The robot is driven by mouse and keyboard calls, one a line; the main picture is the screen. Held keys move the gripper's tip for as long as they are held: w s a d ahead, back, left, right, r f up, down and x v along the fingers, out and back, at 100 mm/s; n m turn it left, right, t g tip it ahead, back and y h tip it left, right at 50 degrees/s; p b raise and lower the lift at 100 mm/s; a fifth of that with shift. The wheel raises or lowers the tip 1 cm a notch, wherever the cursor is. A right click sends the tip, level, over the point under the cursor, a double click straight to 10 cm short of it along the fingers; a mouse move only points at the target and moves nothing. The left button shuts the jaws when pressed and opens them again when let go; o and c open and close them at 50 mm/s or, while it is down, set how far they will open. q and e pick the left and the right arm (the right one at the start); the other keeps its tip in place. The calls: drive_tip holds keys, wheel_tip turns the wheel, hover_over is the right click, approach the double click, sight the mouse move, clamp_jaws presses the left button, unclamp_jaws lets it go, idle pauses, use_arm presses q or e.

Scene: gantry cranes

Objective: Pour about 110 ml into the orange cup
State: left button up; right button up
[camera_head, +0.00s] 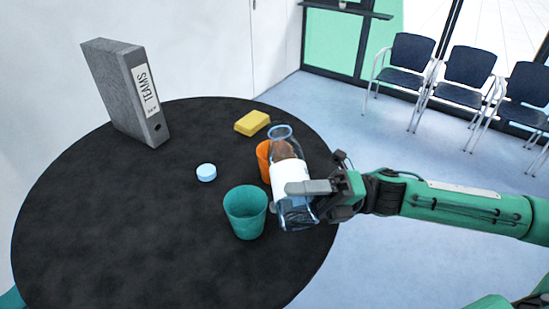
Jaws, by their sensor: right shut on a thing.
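The orange cup (263,160) stands on the round black table, partly hidden behind a clear bottle (284,147) with a white band. My right gripper (315,188) is shut on the bottle around its band. The bottle is close to upright, with its mouth at the top and a little liquid or tint near its base. I cannot tell whether it touches the table. A teal cup (245,212) stands to the left of the bottle, nearer to me. My left gripper is not in view.
A light blue round cap (206,172) lies left of the cups on the black table (120,230). A yellow sponge-like block (252,123) lies behind the orange cup. A grey binder (128,92) stands at the back left. The table's left and front are clear.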

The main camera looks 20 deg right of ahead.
drive_tip(key=shift+w+n, duration=0.2)
drive_tip(key=shift+n, duration=0.3)
drive_tip(key=shift+r, duration=0.2)
drive_tip(key=shift+w+n+g+b, duration=0.1)
drive_tip(key=shift+n+g+b, duration=0.3)
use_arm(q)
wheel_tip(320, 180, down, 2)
use_arm(e)
drive_tip(key=shift+r, duration=0.2)
idle(0.7)
